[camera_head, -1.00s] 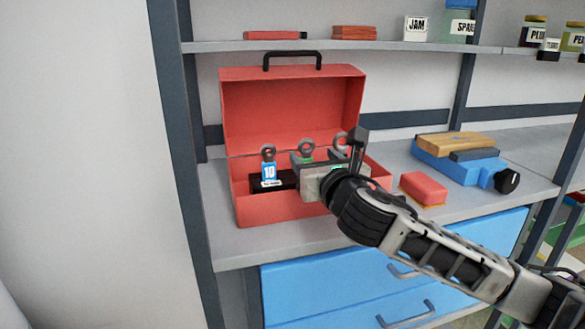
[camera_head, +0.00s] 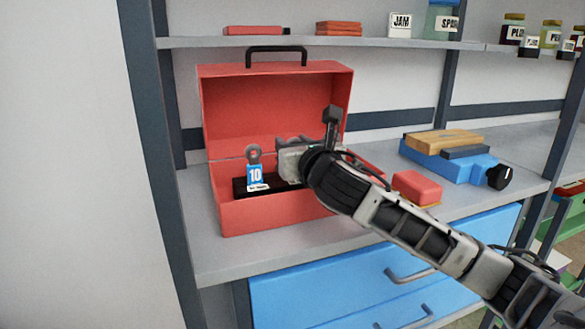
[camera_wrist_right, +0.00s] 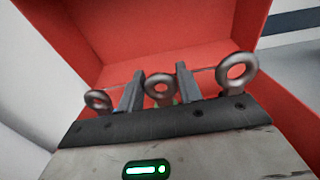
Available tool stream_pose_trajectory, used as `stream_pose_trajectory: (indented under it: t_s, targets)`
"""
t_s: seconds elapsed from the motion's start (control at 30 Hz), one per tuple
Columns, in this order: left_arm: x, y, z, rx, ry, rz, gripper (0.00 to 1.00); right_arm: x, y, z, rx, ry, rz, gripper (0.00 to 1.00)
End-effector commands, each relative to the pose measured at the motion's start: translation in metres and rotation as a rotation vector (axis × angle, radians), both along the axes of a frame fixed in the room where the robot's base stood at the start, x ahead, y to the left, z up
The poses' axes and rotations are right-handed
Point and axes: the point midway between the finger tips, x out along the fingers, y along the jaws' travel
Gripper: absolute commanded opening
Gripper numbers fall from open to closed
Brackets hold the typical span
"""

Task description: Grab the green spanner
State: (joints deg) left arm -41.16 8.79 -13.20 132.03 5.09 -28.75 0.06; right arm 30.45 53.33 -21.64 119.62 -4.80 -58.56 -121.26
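The red toolbox (camera_head: 277,105) stands open on the shelf, with spanners upright in a black holder (camera_head: 240,188). A blue spanner marked 10 (camera_head: 254,174) is at the left. My right gripper (camera_wrist_right: 160,72) is in the toolbox, and its body hides the green spanner and the far-right one in the head view. In the right wrist view the green spanner's ring (camera_wrist_right: 160,88) shows between my two fingers, with a trace of green below it. The fingers stand apart on either side of the ring. Other rings show left (camera_wrist_right: 97,101) and right (camera_wrist_right: 238,73). My left gripper is out of view.
A red sponge-like block (camera_head: 417,187) lies right of the toolbox. An upper shelf (camera_head: 300,42) with jars runs above. Blue drawers (camera_head: 340,290) are below.

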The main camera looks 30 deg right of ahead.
Motion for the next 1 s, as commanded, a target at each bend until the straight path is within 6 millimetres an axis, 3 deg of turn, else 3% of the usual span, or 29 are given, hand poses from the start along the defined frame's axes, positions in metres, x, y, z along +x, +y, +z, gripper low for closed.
stream_pose_trajectory:
  t_s: [0.03,0.1,0.4,0.8,1.0]
  targets:
    - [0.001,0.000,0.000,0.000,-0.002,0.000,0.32,0.000,0.000,0.000,0.000,0.000,0.000,0.21]
    - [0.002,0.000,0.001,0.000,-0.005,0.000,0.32,0.000,0.000,0.000,0.000,0.001,0.000,0.10]
    - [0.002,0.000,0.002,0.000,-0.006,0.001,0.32,0.000,0.000,0.005,0.001,-0.002,0.001,0.10]
    - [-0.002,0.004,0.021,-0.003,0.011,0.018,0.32,0.000,0.000,0.080,0.000,-0.004,-0.001,0.10]
    - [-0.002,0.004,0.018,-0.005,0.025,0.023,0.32,0.000,0.000,0.099,0.000,-0.002,-0.001,0.10]
